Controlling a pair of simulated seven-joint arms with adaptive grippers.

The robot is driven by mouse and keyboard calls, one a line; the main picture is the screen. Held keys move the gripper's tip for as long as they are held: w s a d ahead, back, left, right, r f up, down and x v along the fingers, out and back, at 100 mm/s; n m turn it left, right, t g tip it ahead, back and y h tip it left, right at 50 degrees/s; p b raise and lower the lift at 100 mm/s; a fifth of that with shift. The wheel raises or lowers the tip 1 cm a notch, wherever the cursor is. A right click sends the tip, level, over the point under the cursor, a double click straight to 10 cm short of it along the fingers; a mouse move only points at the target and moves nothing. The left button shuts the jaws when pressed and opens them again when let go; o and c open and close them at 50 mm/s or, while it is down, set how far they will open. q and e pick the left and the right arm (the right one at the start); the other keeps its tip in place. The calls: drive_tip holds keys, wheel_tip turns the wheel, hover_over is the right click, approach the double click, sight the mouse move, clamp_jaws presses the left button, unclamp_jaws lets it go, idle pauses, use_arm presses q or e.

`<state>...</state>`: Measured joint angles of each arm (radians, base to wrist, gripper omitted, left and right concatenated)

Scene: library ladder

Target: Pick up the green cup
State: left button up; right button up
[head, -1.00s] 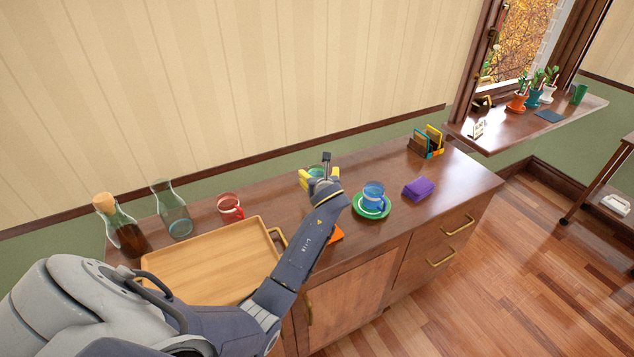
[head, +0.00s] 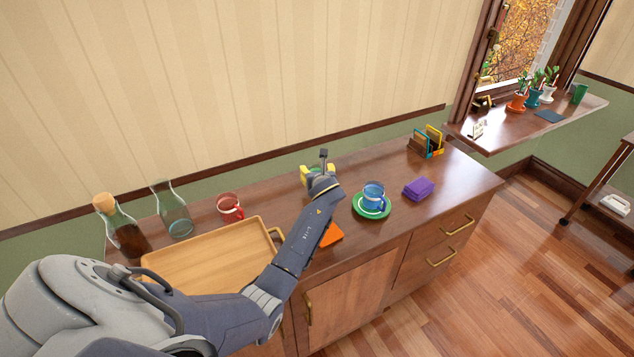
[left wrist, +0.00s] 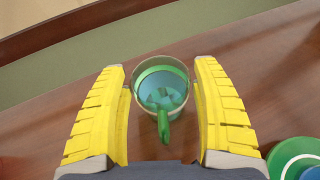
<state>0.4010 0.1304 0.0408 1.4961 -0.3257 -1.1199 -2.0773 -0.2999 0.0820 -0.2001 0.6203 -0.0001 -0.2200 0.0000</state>
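The green cup (left wrist: 161,86) stands upright on the brown cabinet top in the left wrist view, its handle towards the camera. My left gripper (left wrist: 160,66) is open, with one yellow finger on each side of the cup and narrow gaps between. In the head view my left gripper (head: 317,173) is low over the back of the cabinet, and its hand and fingers hide most of the cup. My right gripper is not in view.
A blue cup (head: 373,194) on a green saucer (head: 361,212) and a purple cloth (head: 419,188) lie to the right. An orange item (head: 331,235) is beside my forearm. A red mug (head: 229,206), a wooden tray (head: 205,262) and glass carafes (head: 174,212) stand left.

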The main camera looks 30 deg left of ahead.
use_arm(q)
drive_tip(key=c, duration=1)
